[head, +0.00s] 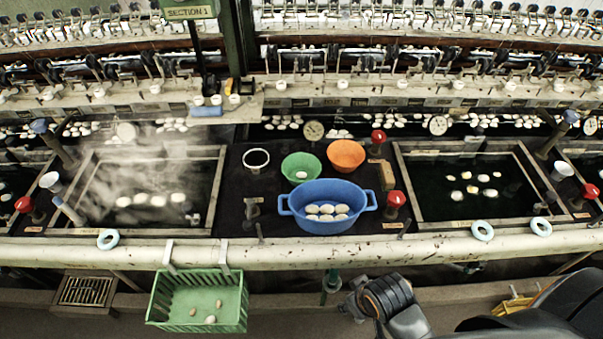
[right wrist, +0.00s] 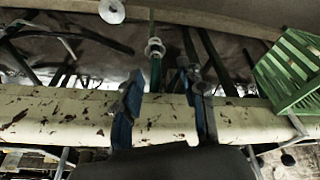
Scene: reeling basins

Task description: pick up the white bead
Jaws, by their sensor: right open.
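I cannot pick out a single white bead with certainty in either view. Small white oval pieces (head: 327,209) lie in the blue oval basin (head: 327,226), and one white piece (head: 301,174) lies in the green bowl (head: 293,161). My right gripper shows in the right wrist view (right wrist: 163,78), with its two blue-grey fingers apart and nothing between them. In the head view, my right arm is at the lower right, in front of the pale rail and below the blue basin. My left gripper is not in view.
A worn pale rail (head: 300,253) runs across the front. A green basket (head: 198,312) with a few small pieces hangs from it. Pale blue rings (head: 108,239) lie along the rail. Framed dark water basins (head: 466,214) lie either side; steam rises at left. An orange bowl (head: 346,154) stands behind.

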